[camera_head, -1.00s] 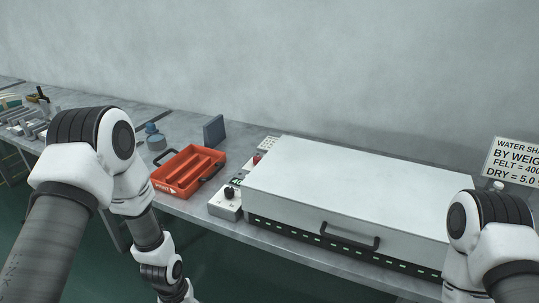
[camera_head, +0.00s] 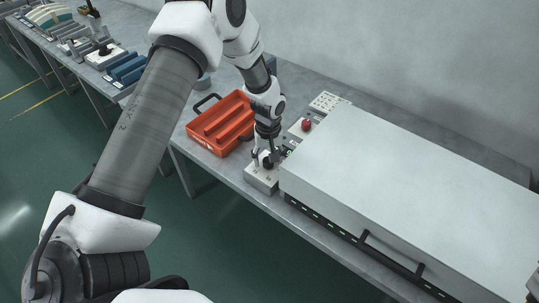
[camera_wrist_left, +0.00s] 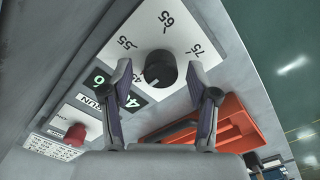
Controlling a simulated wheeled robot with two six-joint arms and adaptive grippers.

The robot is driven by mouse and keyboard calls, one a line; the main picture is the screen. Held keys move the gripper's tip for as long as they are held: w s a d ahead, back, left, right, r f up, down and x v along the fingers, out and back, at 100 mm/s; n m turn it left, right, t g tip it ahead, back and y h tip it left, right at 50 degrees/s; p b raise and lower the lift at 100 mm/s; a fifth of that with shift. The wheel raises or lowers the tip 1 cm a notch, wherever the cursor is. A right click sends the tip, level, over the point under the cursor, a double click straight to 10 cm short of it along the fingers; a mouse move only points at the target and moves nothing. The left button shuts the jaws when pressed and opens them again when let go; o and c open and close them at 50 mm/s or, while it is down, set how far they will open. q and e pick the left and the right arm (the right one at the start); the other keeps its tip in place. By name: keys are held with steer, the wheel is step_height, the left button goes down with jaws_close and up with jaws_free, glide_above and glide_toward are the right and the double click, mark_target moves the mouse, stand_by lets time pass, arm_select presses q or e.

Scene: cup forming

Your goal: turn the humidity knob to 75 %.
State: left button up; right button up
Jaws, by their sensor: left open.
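The black humidity knob (camera_wrist_left: 160,68) sits on a white dial plate (camera_wrist_left: 150,28) with printed marks 55, 65 and 75 in the left wrist view. Which mark the knob points at is not clear. My left gripper (camera_wrist_left: 158,76) is open, with one finger on each side of the knob and visible gaps between. In the head view my left gripper (camera_head: 267,157) is over the control box (camera_head: 261,178) and hides most of the knob. My right gripper is out of view.
A red button (camera_head: 306,125) and a keypad-like panel (camera_head: 328,102) lie behind the control box. The large white lidded unit (camera_head: 400,170) stands close on the right. An orange tray (camera_head: 222,130) is close on the left. Blue blocks (camera_head: 125,70) lie farther left.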

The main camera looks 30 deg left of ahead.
arm_select(q)
steer(key=shift+f, duration=0.2)
steer(key=shift+s+d+r, duration=0.1)
steer(key=shift+s+r, duration=0.1)
steer(key=shift+c, duration=0.4)
jaws_close()
